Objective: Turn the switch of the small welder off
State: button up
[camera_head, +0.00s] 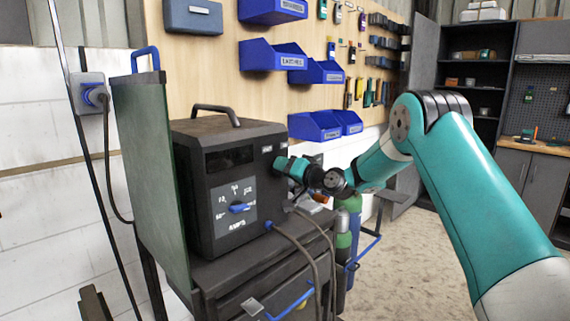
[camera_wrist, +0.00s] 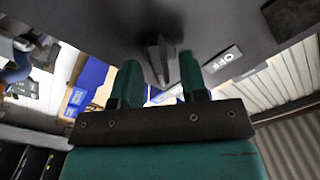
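The small welder (camera_head: 222,160), a dark box with a top handle, stands on a cart; its side fills the top of the wrist view (camera_wrist: 120,22). Its switch (camera_wrist: 157,55) shows in the wrist view as a small dark lever. A white OFF label (camera_wrist: 226,59) is to the right of the switch. My gripper (camera_wrist: 159,74) has its two teal fingers apart, one on each side of the lever; whether they touch it I cannot tell. In the head view my gripper (camera_head: 282,165) is at the welder's right side and hides the switch.
A blue knob (camera_head: 238,208) is on the welder's front. A green panel (camera_head: 150,170) stands left of it. Cables (camera_head: 300,248) hang in front of the cart (camera_head: 250,272). Gas bottles (camera_head: 344,240) stand to the right. Blue bins (camera_head: 316,126) hang behind. The floor at right is clear.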

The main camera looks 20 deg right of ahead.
jog(key=shift+w, duration=0.15)
grip_shut()
jog(key=shift+a+f+n+b, duration=0.1)
jog(key=shift+f+n+b, duration=0.2)
jog(key=shift+b, duration=0.65)
jog(key=shift+a+r+n+b, duration=0.15)
jog(key=shift+n+b, duration=3.7)
jog(key=shift+b, duration=2.1)
jog(key=shift+a+r+n+b, duration=0.15)
jog(key=shift+n+b, duration=3.7)
jog(key=shift+b, duration=2.1)
